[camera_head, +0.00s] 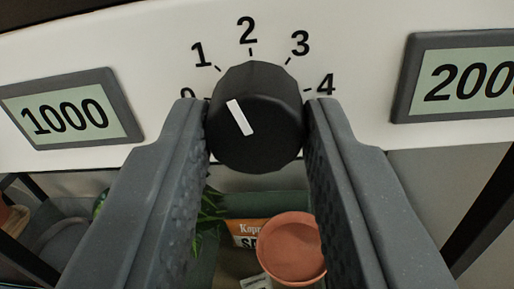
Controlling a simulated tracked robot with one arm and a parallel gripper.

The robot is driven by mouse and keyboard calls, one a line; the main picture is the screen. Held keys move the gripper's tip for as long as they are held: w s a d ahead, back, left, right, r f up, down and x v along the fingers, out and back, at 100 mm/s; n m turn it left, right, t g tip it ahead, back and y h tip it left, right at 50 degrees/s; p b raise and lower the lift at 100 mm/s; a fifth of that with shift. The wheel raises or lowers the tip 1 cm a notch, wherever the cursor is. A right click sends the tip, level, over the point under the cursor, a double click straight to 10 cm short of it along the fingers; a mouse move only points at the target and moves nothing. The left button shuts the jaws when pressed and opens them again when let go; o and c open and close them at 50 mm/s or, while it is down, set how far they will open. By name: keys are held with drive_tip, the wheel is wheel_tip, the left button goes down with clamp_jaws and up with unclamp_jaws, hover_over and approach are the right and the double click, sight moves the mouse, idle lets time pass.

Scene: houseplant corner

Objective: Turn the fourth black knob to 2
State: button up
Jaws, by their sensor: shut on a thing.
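A black knob (265,110) sits on a white panel (160,110), inside a printed scale from 0 to 4. Its white pointer mark (240,117) slants up and to the left, aimed between 1 and 2. My gripper (258,120) is shut on the knob, with one grey finger against its left side and one against its right. The 0 is partly hidden by the left finger. No other knob shows, so I cannot tell this one's place in the row.
A display reading 1000 (66,117) is on the panel's left, and another starting with 200 (465,75) is cut off at the right edge. Below the panel are a terracotta saucer or pot (291,245), an orange-labelled packet (248,231) and green leaves (210,210).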

drive_tip(key=shift+m+p, duration=1.5)
drive_tip(key=o, duration=1)
drive_tip(key=shift+s, duration=0.15)
drive_tip(key=s+a, duration=0.1)
drive_tip(key=s, duration=0.8)
drive_tip(key=s+a+p, duration=0.1)
drive_tip(key=s, duration=0.3)
drive_tip(key=shift+s+a+f, duration=0.15)
drive_tip(key=shift+a+f, duration=0.15)
drive_tip(key=shift+a, duration=0.05)
